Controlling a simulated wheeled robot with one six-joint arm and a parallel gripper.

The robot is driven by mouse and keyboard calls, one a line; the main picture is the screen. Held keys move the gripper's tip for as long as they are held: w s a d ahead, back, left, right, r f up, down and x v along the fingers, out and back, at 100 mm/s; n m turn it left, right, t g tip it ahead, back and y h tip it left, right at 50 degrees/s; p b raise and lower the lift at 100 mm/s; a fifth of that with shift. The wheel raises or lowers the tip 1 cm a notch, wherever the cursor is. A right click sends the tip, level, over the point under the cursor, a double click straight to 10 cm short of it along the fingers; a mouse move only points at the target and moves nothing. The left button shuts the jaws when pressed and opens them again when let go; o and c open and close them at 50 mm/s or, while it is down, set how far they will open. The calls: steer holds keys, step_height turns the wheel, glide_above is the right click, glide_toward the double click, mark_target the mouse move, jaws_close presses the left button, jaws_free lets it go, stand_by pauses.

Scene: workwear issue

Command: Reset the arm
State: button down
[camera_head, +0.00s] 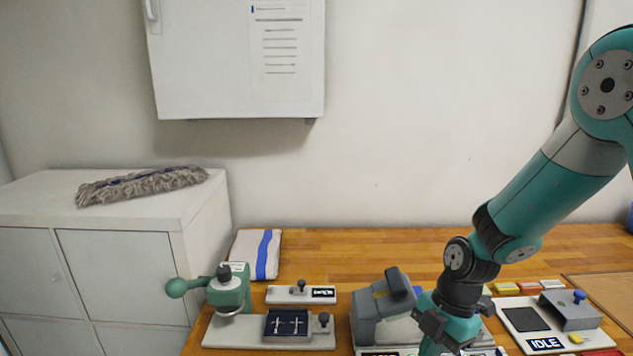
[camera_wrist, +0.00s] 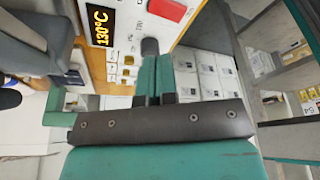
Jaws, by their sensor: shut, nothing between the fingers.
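My arm comes in from the right in the head view and bends down to my gripper (camera_head: 440,332) at the bottom edge, right of a grey machine. Its fingertips are not clear in that view. In the wrist view my gripper (camera_wrist: 157,72) shows two teal fingers close together, with nothing held between them. Beyond the fingers is a panel (camera_wrist: 125,35) with a "130°C" display, a red patch and a dark knob.
The grey machine (camera_head: 378,318) stands close left of my gripper. A green press (camera_head: 230,292) with a ball handle and a striped cloth (camera_head: 257,254) are further left. An "IDLE" station (camera_head: 522,318) is at right. The wooden table (camera_head: 360,248) is clear at the back.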

steer(key=s+a+r+m, duration=0.2)
steer(key=s+r+m, duration=0.6)
steer(key=s+r, duration=0.1)
steer(key=s+a+r+m+t+y+b, duration=0.1)
steer(key=s+a+r+m, duration=0.1)
steer(key=s+r+m, duration=0.7)
steer(key=shift+s+a+t+b, duration=0.3)
steer(key=shift+s+a, duration=0.1)
